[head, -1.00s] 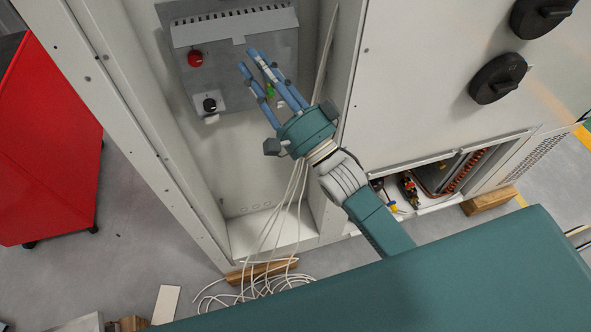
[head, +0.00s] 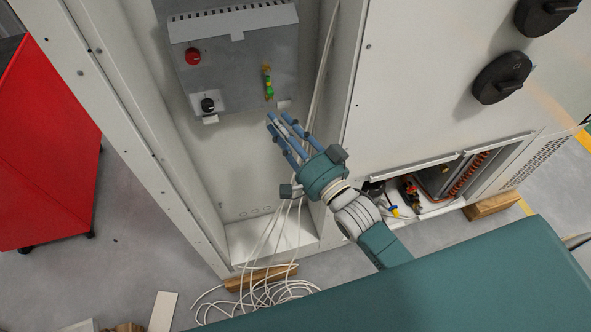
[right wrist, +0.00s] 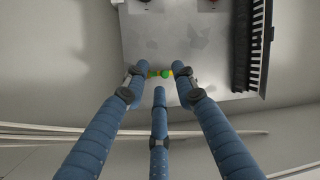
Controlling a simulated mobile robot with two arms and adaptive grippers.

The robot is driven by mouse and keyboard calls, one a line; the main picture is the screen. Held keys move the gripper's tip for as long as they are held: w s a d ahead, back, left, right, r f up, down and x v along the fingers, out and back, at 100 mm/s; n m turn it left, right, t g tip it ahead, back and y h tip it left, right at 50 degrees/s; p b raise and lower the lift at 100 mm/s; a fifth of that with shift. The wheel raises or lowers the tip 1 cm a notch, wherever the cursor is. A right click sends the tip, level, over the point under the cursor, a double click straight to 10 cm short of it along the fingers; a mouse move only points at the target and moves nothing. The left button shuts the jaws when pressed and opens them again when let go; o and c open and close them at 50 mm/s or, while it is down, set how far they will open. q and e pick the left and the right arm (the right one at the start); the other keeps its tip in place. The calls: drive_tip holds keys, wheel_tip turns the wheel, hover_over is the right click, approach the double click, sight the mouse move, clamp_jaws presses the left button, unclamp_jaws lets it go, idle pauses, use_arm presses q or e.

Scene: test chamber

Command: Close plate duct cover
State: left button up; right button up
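A grey mounting plate (head: 225,75) is fixed inside the open cabinet. A slotted duct (head: 236,18) runs along its top edge; the same slotted strip shows at the right of the right wrist view (right wrist: 254,45). I cannot tell how its cover sits. The plate carries a red button (head: 193,56), a black knob (head: 208,105) and a small green-yellow terminal (head: 268,84). My right gripper (head: 281,122) is below the plate's lower right corner, its blue fingers spread and empty. In the right wrist view, the fingers (right wrist: 160,80) point toward the terminal. My left gripper is not in view.
White cables (head: 300,190) hang along the cabinet's right inner wall and coil on the floor. A red cabinet (head: 45,140) stands at left. Black rotary handles (head: 502,78) stick out from the right panel. An open lower compartment (head: 440,180) holds components.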

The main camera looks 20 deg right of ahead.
wheel_tip(320, 180, down, 17)
drive_tip(key=s+d+n+g+h, duration=0.1)
drive_tip(key=d+n+g+h, duration=0.1)
drive_tip(key=d+g, duration=0.1)
drive_tip(key=shift+s+r+g+h+b, duration=0.2)
drive_tip(key=shift+s+g+h+b, duration=0.1)
drive_tip(key=shift+s+g+h, duration=0.1)
drive_tip(key=shift+a, duration=0.1)
